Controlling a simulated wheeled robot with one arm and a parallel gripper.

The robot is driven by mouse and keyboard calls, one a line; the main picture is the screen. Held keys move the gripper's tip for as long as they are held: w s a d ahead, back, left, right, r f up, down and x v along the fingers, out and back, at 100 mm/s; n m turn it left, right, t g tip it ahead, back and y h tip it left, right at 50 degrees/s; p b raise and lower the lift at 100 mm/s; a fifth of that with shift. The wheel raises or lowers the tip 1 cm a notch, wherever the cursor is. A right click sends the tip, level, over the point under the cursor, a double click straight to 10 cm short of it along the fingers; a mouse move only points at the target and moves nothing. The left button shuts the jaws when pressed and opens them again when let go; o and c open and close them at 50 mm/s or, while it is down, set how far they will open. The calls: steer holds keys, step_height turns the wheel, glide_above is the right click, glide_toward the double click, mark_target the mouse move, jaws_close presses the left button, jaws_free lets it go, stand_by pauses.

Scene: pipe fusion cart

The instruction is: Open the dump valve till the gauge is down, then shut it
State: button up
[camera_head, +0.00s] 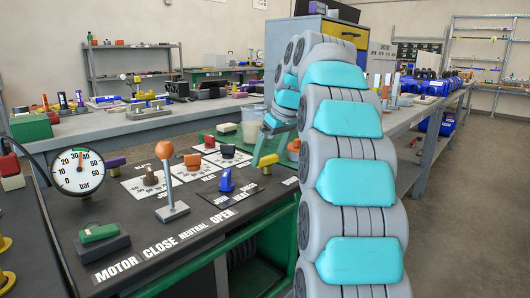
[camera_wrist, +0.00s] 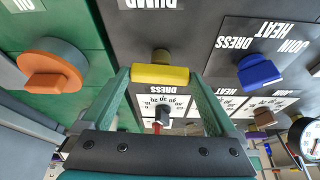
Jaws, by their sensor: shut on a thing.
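The dump valve's yellow handle (camera_head: 267,160) is at the panel's right edge. In the wrist view the yellow handle (camera_wrist: 161,75) lies crosswise by the upside-down DUMP label. My gripper (camera_wrist: 160,79) is shut on the handle, with a green finger at each end of it. In the head view my gripper (camera_head: 266,147) is partly hidden by my arm. The round white gauge (camera_head: 78,173) stands at the panel's left. Its needle points roughly upward, near the 30 mark. The gauge (camera_wrist: 310,141) also shows at the wrist view's right edge.
An orange-ball lever (camera_head: 167,170) stands mid-panel. A blue knob (camera_head: 227,179) is left of the yellow handle. A big orange knob (camera_wrist: 55,69) is beside my gripper in the wrist view. A green switch (camera_head: 99,233) sits at the front left.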

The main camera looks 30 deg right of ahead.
steer(key=m, duration=0.2)
steer(key=m+h+p, duration=0.1)
steer(key=m, duration=0.1)
steer(key=shift+a+h, duration=0.3)
steer(key=m+h+p, duration=0.1)
steer(key=m, duration=0.2)
steer(key=shift+a+r+m, duration=0.1)
steer(key=shift+m, duration=0.3)
steer(key=m+h, duration=0.1)
steer(key=m, duration=0.1)
steer(key=m+g+h+p, duration=0.1)
steer(key=m, duration=0.2)
steer(key=shift+w+a+g, duration=0.15)
steer(key=shift+w+g, duration=0.05)
steer(key=shift+g, duration=0.1)
steer(key=shift+m+g+h+p, duration=0.3)
steer(key=shift+m+g, duration=0.2)
steer(key=shift+m, duration=1.2)
steer(key=o, duration=1)
